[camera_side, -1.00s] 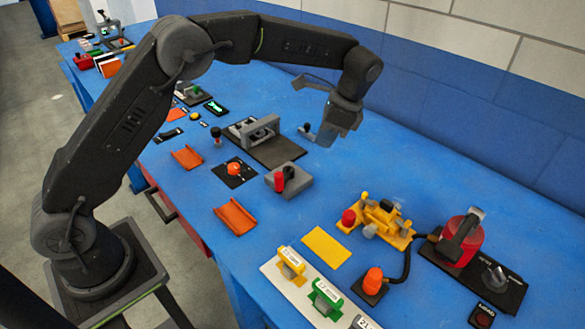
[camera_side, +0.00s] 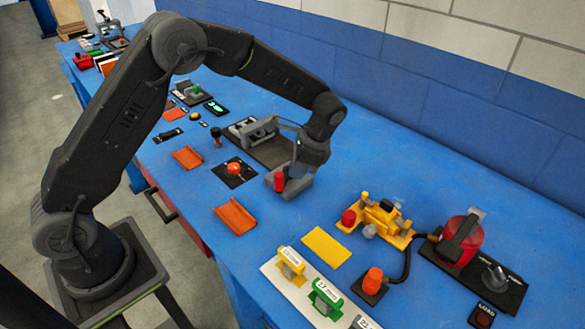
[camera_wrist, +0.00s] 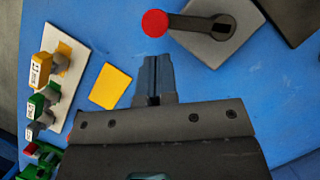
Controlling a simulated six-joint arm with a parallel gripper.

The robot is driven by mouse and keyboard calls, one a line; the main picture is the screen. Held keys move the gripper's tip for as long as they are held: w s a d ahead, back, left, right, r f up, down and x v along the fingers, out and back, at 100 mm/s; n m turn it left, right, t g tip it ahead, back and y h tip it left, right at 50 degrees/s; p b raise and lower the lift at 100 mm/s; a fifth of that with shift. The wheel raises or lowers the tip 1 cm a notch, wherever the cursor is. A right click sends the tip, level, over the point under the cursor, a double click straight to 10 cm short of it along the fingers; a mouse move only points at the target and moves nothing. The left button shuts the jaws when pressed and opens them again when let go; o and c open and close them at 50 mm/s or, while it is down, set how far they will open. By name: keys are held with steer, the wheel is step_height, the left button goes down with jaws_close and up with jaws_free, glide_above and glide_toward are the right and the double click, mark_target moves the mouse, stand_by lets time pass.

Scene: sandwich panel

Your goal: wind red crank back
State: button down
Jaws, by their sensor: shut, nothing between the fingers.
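The red crank is a grey block (camera_side: 296,189) with an upright red knob (camera_side: 279,181) at its left end in the side view. In the wrist view its round red knob (camera_wrist: 155,23) sits at the left end of a dark crank arm (camera_wrist: 192,24), whose hub is over the grey base (camera_wrist: 208,46). My gripper (camera_side: 304,172) is low over the crank in the side view and hides part of the block. In the wrist view my gripper (camera_wrist: 154,62) has its fingers together and empty, a little below the red knob in the picture, with a gap between them.
A dark plate with a grey fixture (camera_side: 258,130) lies behind the crank. An orange button (camera_side: 234,168) on a black plate and an orange tray (camera_side: 235,216) lie to its left. A yellow pad (camera_side: 326,248) and a yellow device (camera_side: 381,216) stand to the right. Blue table lies bare between them.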

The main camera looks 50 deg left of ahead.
mark_target(278, 174)
steer(key=shift+s+a, duration=0.4)
steer(key=shift+s, duration=0.05)
steer(key=shift+s+a+m+t+y, duration=0.35)
steer(key=shift+s+a+m, duration=0.25)
steer(key=shift+m, duration=0.6)
steer(key=shift+s, duration=0.15)
steer(key=shift+s+a+m+t+y, duration=0.15)
steer(key=shift+s+a+m+t, duration=0.2)
steer(key=shift+m, duration=0.4)
steer(key=shift+s+a+m+t+y, duration=0.1)
steer(key=shift+a+m, duration=0.3)
steer(key=shift+m, duration=0.35)
steer(key=shift+s+a, duration=0.15)
steer(key=shift+a, duration=0.15)
